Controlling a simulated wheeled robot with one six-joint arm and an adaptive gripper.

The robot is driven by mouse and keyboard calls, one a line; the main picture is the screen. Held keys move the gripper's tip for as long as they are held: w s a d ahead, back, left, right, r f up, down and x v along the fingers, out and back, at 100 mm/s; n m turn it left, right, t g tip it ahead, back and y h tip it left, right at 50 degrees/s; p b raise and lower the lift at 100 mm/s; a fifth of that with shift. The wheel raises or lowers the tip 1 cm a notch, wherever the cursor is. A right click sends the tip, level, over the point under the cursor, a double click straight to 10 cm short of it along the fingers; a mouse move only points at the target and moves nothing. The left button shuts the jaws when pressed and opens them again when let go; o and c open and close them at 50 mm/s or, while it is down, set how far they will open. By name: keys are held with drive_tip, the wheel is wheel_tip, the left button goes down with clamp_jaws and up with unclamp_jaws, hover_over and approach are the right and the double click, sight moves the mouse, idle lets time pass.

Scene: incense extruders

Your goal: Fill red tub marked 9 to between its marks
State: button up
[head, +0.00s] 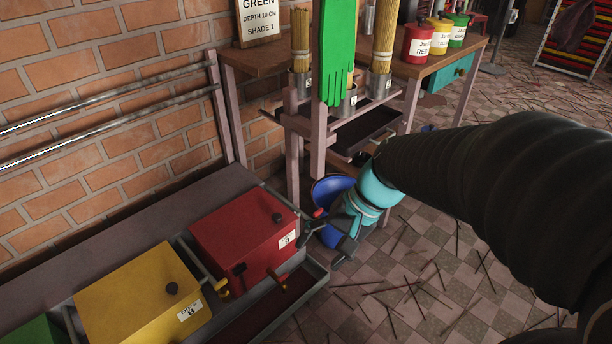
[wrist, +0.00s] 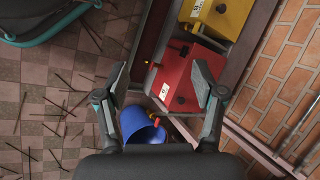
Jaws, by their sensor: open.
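The red tub (head: 240,228) is a closed box with a dark knob on top and a white label that seems to read 9. My gripper (head: 325,245) is open and empty near the tub's right end, beside a blue bucket (head: 331,187). In the wrist view the spread fingers (wrist: 161,84) frame part of the tub, with the bucket (wrist: 135,124) below. A small red-tipped part (wrist: 155,122) shows by the bucket.
A yellow tub (head: 142,295) stands left of the red one, and a green one (head: 35,332) at the corner. A dark trough (head: 262,312) runs in front. A bench (head: 255,62) holds red, yellow and green jars (head: 418,44). Sticks litter the open tiled floor.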

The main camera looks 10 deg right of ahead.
drive_tip(key=w+a+f+m+y, duration=0.2)
drive_tip(key=w+f+m+y, duration=0.25)
drive_tip(key=w, duration=0.25)
drive_tip(key=m+t, duration=1.4)
drive_tip(key=m, duration=0.5)
approach(320, 212)
drive_tip(key=x, duration=1)
drive_tip(key=shift+w+a+r+p, duration=0.1)
drive_tip(key=shift+w+a+p, duration=0.15)
drive_tip(key=shift+p, duration=0.15)
drive_tip(key=c, duration=1.2)
